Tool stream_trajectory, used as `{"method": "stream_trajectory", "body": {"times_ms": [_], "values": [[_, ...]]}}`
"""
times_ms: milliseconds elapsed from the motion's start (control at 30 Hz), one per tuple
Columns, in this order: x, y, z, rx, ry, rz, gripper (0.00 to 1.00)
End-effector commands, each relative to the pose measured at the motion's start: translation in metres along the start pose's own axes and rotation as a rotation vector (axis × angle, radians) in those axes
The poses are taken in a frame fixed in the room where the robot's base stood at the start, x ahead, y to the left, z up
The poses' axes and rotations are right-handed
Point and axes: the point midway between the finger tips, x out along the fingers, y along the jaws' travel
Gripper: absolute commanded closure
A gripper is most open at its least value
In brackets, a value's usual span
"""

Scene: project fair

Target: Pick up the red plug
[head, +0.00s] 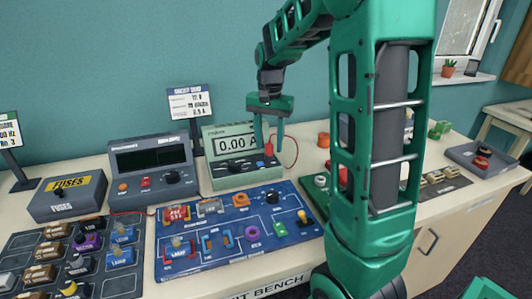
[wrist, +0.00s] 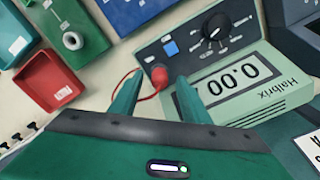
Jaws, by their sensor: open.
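The red plug (wrist: 159,76) sits at the face of the pale green multimeter (wrist: 262,106), with a thin red lead running from it. In the head view the plug (head: 268,149) shows small at the meter's right side. My gripper (head: 269,141) is open and points down over that side of the meter. In the wrist view the plug appears between the tips of my gripper (wrist: 159,79), with space on both sides. I cannot tell whether the tips are level with it or still above it. Nothing is held.
A grey power supply (head: 150,172) stands left of the meter, with a sign (head: 189,101) behind. A blue circuit board (head: 200,267) lies in front. A red bin (wrist: 48,82) and a green board (wrist: 75,28) are near the meter.

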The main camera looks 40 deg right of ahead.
Motion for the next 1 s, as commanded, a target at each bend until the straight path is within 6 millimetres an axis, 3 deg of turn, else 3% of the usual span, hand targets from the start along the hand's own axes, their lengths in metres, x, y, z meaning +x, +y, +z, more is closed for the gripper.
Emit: {"method": "stream_trajectory", "body": {"times_ms": [133, 367, 567, 1000], "values": [[0.0123, 0.0000, -0.0001, 0.000, -0.001, 0.001, 0.57], [0.0137, -0.0002, -0.0002, 0.000, 0.001, 0.000, 0.57], [0.0135, -0.0003, -0.0002, -0.001, 0.001, 0.000, 1.00], [0.0070, -0.0008, -0.0005, -0.001, 0.002, -0.001, 1.00]]}}
